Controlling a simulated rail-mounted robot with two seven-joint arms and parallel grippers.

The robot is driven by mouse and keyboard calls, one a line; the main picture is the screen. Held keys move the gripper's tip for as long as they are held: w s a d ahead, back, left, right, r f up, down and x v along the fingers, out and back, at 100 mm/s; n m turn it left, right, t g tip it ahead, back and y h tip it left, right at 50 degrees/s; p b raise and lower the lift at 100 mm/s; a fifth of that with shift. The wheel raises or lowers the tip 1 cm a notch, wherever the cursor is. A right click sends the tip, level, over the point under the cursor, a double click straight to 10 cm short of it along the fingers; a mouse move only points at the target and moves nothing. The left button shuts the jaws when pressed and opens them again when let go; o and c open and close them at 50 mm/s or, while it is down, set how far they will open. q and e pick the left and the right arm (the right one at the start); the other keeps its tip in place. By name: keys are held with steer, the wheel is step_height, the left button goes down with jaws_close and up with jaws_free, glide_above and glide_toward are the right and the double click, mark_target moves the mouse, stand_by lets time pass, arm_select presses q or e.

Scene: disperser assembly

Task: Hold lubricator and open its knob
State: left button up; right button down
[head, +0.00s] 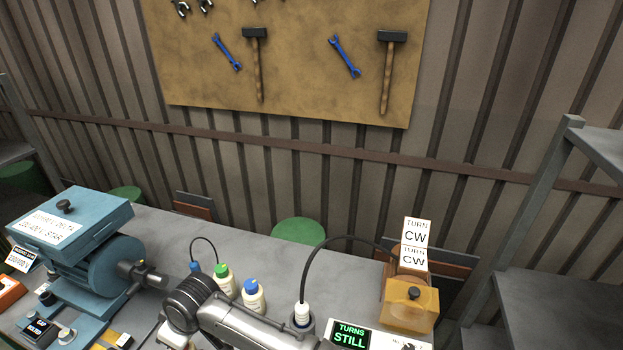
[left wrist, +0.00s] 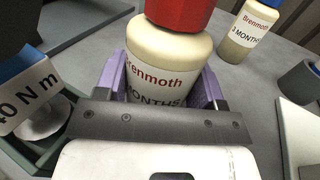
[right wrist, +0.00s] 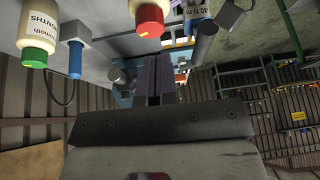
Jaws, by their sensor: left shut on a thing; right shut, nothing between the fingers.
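The lubricator, a cream Brenmoth bottle (left wrist: 168,62) with a red knob (left wrist: 180,12), stands between the purple fingers of my left gripper (left wrist: 158,88). The gripper is shut on its body, and the lower label is partly hidden. In the right wrist view the red knob (right wrist: 150,22) shows near the top, with a small yellow mark on it. My right gripper (right wrist: 152,75) is shut and empty, with its fingers apart from the knob in the picture. Neither gripper nor the red knob shows in the head view.
A green-capped bottle (head: 224,285) and a blue-capped bottle (head: 253,297) stand on the grey table (head: 180,222). A blue motor (head: 100,268) is at left. An orange box (head: 408,308) with "TURN CW" signs and a "TURNS STILL" display (head: 350,335) are at right.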

arm_select(q)
steer(key=shift+s+f, duration=0.1)
steer(key=shift+f, duration=0.25)
arm_select(e)
step_height(320, 180, down, 7)
steer(key=shift+s+m, duration=0.25)
steer(key=shift+m, duration=0.05)
steer(key=shift+f, duration=0.1)
stand_by(0.4)
steer(key=shift+w+d, duration=0.1)
steer(key=shift+w, duration=0.1)
